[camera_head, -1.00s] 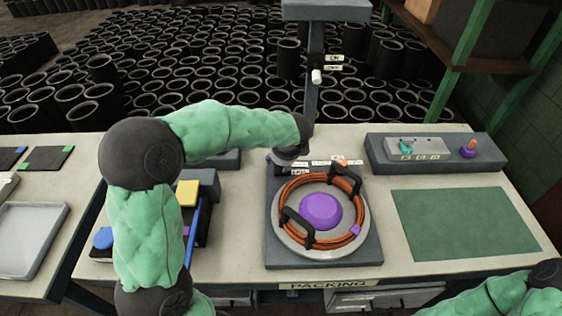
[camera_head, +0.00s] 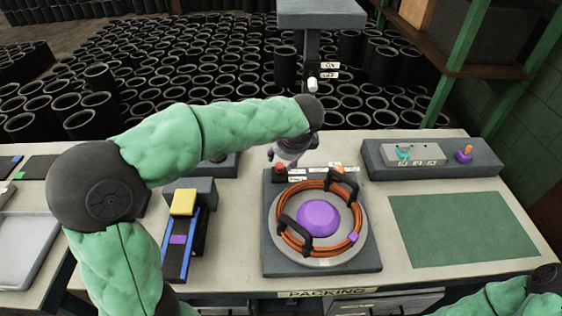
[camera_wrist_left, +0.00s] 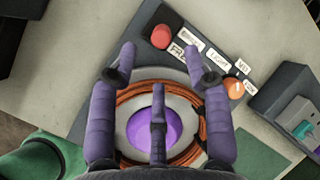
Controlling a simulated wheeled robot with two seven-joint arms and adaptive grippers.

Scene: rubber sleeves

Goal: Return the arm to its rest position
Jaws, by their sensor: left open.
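My left arm, in a green padded sleeve, reaches in from the left in the head view. Its left gripper (camera_head: 288,156) hangs above the back edge of the grey turntable base (camera_head: 280,262), partly hidden by the wrist. In the left wrist view its purple fingers (camera_wrist_left: 170,62) are spread, with nothing between them. A red button (camera_head: 280,170) is below it and also shows in the wrist view (camera_wrist_left: 162,37). My right arm's sleeve and dark joint show at the lower right; its gripper is out of frame.
An orange coil (camera_head: 291,239) lies on the turntable around a purple dome (camera_head: 318,217). A blue-railed device with a yellow block (camera_head: 184,202) stands left. A green mat (camera_head: 450,228) lies right, before a grey control panel (camera_head: 375,158). A post with a white switch (camera_head: 312,85) rises behind.

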